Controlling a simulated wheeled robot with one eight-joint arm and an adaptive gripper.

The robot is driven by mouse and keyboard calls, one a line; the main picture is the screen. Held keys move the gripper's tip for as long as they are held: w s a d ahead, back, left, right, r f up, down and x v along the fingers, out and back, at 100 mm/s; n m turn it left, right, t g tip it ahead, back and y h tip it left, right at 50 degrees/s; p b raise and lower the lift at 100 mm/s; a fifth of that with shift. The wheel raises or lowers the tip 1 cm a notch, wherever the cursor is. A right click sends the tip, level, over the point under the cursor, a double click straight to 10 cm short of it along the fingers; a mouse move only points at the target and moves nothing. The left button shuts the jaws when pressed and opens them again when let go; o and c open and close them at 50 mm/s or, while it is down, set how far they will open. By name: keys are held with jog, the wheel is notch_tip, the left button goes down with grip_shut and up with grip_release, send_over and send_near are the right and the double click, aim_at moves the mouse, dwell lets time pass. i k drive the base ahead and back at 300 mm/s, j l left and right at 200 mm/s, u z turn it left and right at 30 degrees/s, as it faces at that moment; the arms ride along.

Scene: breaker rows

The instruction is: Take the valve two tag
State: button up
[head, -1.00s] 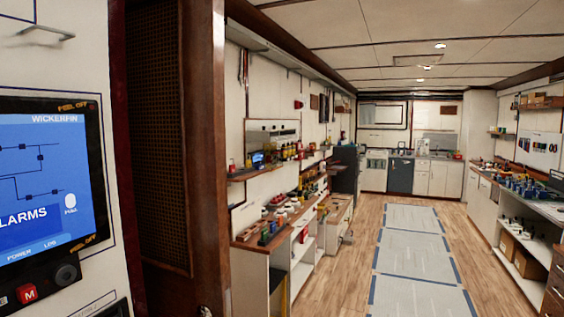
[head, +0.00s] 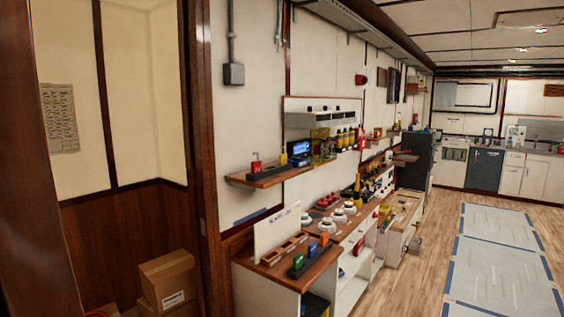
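No tag that I can read as valve two shows in the head view. Small red and yellow items (head: 256,163) stand on the near wall shelf (head: 268,177), too small to read. Blue, green and orange blocks (head: 311,254) stand in a dark holder on the near bench (head: 262,270), beside a white upright card (head: 277,233). Whether any of these is a tag I cannot tell. My gripper is not in view.
A wooden door post (head: 200,150) stands close at the left, with cardboard boxes (head: 167,281) in the recess behind it. The floor (head: 410,280) right of the benches is clear, with pale taped mats (head: 500,262). Cabinets (head: 484,170) line the far end.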

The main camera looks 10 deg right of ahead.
aim_at(283, 157)
jog(key=i+l, duration=0.15)
jog(key=i, duration=0.25)
jog(key=i+l+u, duration=0.1)
jog(key=i, duration=0.35)
